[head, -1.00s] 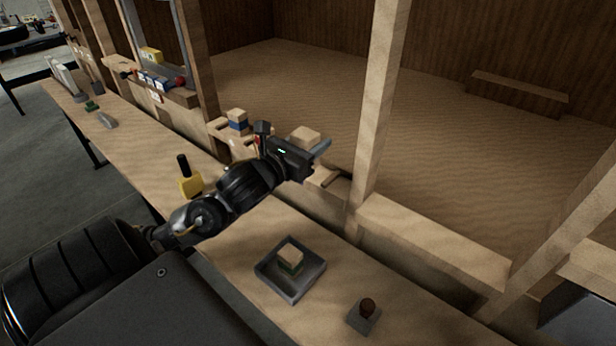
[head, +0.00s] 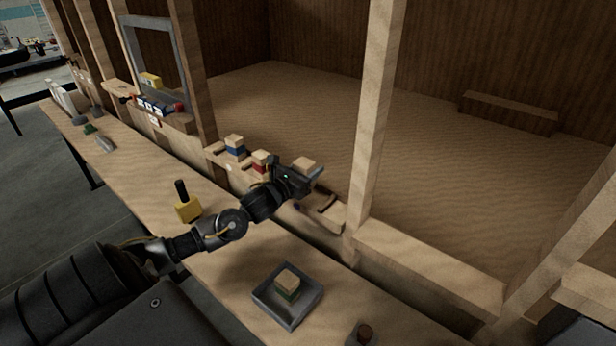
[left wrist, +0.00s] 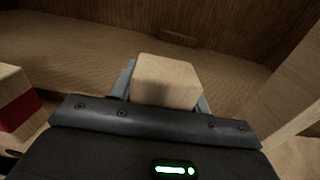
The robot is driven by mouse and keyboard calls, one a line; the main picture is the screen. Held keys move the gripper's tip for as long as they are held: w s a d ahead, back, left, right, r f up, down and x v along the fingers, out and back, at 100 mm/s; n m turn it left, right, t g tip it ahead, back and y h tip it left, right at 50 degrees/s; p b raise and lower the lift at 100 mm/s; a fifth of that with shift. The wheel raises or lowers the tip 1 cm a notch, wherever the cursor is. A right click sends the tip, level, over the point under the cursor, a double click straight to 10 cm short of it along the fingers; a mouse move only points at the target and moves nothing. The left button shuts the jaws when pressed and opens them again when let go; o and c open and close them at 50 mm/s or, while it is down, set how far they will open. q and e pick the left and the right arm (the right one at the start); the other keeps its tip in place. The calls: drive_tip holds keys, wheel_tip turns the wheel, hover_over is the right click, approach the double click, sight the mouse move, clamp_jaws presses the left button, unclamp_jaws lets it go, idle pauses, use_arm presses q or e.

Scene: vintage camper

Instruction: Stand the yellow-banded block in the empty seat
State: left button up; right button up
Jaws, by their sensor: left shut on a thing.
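My left gripper (head: 308,172) is shut on a wooden block (head: 304,163), holding it over the ledge beside the upright post. In the left wrist view the block (left wrist: 166,80) shows a plain pale wood face between the fingers; any band on it is hidden. On the ledge, a blue-banded block (head: 235,146) and a red-banded block (head: 261,161) stand in a row to the left of the gripper. A dark-edged spot on the ledge (head: 325,204) lies just right of and below the gripper; I cannot tell whether it is the empty seat. My right gripper is out of view.
A grey tray (head: 264,305) with a green-banded block (head: 288,285) sits on the bench. A yellow block with a black handle (head: 187,207) stands farther left. The wooden post (head: 376,120) rises close right of the gripper.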

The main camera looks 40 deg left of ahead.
use_arm(q)
drive_tip(key=shift+w+a+f, duration=0.15)
drive_tip(key=shift+f, duration=0.1)
wheel_tip(320, 180, down, 2)
drive_tip(key=shift+f+p, duration=0.1)
drive_tip(key=shift+p, duration=0.6)
drive_tip(key=shift+f, duration=0.45)
drive_tip(key=shift+f, duration=0.1)
drive_tip(key=o, duration=1)
drive_tip(key=shift+o, duration=0.2)
